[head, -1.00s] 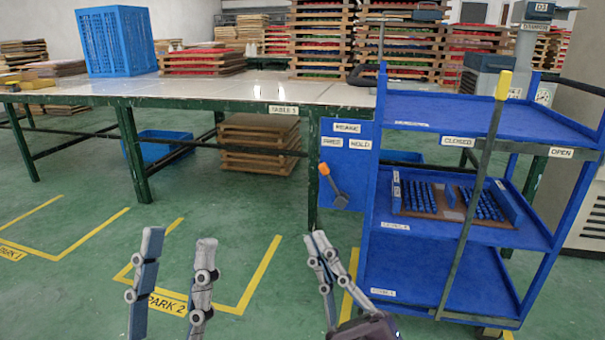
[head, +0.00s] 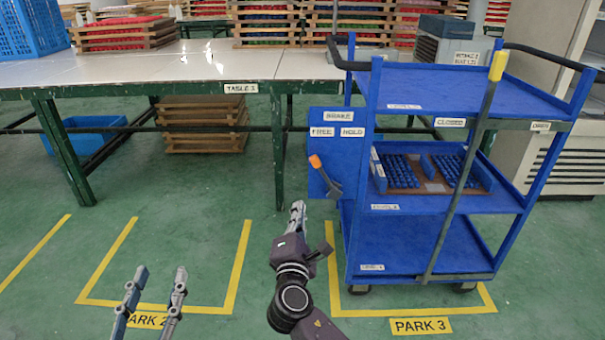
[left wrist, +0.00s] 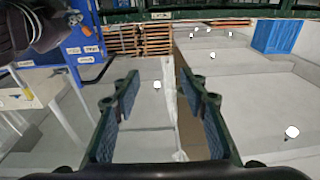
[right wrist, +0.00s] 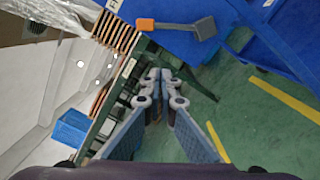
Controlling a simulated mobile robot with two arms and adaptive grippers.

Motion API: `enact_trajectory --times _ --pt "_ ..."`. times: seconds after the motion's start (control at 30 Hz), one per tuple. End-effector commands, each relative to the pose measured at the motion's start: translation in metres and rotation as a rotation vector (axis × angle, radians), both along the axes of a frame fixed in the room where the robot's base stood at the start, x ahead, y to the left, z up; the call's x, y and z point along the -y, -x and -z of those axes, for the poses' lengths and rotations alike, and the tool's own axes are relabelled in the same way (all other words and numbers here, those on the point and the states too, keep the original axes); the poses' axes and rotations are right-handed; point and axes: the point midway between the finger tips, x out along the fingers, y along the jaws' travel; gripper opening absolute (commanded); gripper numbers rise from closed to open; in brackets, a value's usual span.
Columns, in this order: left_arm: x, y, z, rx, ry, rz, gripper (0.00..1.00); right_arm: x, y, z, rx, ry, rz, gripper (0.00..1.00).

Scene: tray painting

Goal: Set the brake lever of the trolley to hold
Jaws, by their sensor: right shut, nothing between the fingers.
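The blue trolley (head: 420,239) stands right of table 3, with a blue brake panel (head: 319,186) on its left side. The panel is labelled BRAKE, with FREE on the left and HOLD on the right. The brake lever (head: 327,176) has an orange tip and leans up and left, toward the FREE side. The lever also shows in the right wrist view (right wrist: 176,27), ahead of the fingers. My right gripper (head: 298,207) is shut and empty, just left of and below the lever, apart from it. My left gripper (head: 160,272) is open and empty at lower left.
Table 3 (head: 150,78) stands behind and left, with crates on it. A long yellow-topped bar (head: 470,170) crosses the trolley's front between the CLOSED and OPEN labels. The trolley's middle shelf holds a tray of blue parts (head: 430,172). The green floor in front is clear.

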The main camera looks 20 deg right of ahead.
Motion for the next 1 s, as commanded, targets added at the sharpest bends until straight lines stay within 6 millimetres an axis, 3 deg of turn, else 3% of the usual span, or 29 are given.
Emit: enact_trajectory --times 0.47,0.77,1.0 --pt "0.001 0.001 -0.006 0.034 0.009 0.002 0.4 0.003 -0.006 0.001 0.0 0.002 0.003 0.0" --pt "0.004 0.013 -0.055 0.261 0.07 0.016 0.4 0.015 -0.044 0.0 0.001 0.002 0.004 0.0" --pt "0.003 0.035 -0.096 0.47 0.13 0.027 0.4 0.025 -0.073 0.0 0.001 0.001 0.004 0.0"
